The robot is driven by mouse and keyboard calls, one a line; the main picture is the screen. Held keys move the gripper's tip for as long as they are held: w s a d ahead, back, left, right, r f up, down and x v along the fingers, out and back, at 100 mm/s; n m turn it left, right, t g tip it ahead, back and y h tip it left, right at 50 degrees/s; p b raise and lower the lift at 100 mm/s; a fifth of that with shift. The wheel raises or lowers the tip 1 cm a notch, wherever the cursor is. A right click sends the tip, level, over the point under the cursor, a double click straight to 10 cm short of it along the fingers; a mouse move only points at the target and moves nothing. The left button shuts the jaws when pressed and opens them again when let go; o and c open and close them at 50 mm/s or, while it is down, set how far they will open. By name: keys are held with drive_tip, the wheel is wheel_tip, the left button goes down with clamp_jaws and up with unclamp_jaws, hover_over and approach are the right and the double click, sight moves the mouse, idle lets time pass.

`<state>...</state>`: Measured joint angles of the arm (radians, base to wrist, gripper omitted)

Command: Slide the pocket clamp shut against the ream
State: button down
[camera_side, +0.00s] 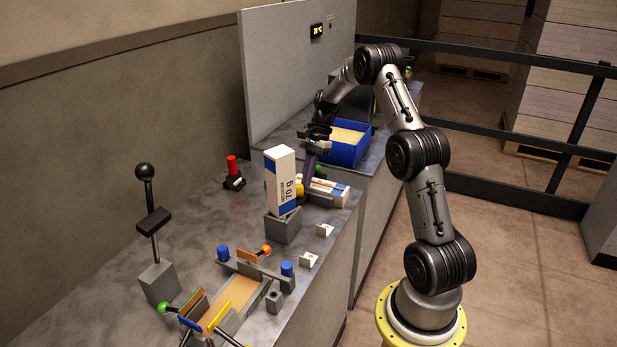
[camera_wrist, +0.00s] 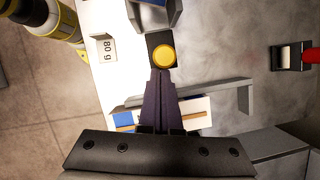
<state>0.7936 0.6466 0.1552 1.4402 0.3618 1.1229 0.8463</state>
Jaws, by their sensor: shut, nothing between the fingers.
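A white and blue ream marked 70 g (camera_side: 281,178) stands upright, leaning slightly, on a grey block (camera_side: 284,229). A yellow-topped dark block (camera_wrist: 162,55), apparently the clamp slider, sits close beside a grey block (camera_wrist: 157,14); its yellow knob (camera_side: 299,190) shows right of the upright ream in the side view. My gripper (camera_wrist: 160,76) points down with its dark fingers together, empty, their tips at the edge of the yellow-topped block. I cannot tell whether they touch it. In the side view my gripper (camera_side: 309,170) partly hides this spot.
A flat white and blue ream (camera_side: 334,190) lies by a grey bracket (camera_wrist: 243,97). A blue bin (camera_side: 346,152) stands behind. A red-knobbed piece (camera_side: 233,170) is at the wall side. A lever stand (camera_side: 159,283) and a strapping fixture (camera_side: 238,291) occupy the near counter.

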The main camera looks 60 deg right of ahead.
sight(301, 187)
drive_tip(key=a, duration=0.3)
drive_tip(key=shift+a, duration=0.1)
drive_tip(key=shift+s+d, duration=0.15)
drive_tip(key=shift+d, duration=0.3)
drive_tip(key=s+d+r, duration=0.1)
drive_tip(key=d+r, duration=0.5)
drive_tip(key=r, duration=0.3)
drive_tip(key=shift+s+d+r, duration=0.15)
drive_tip(key=shift+s+d, duration=0.25)
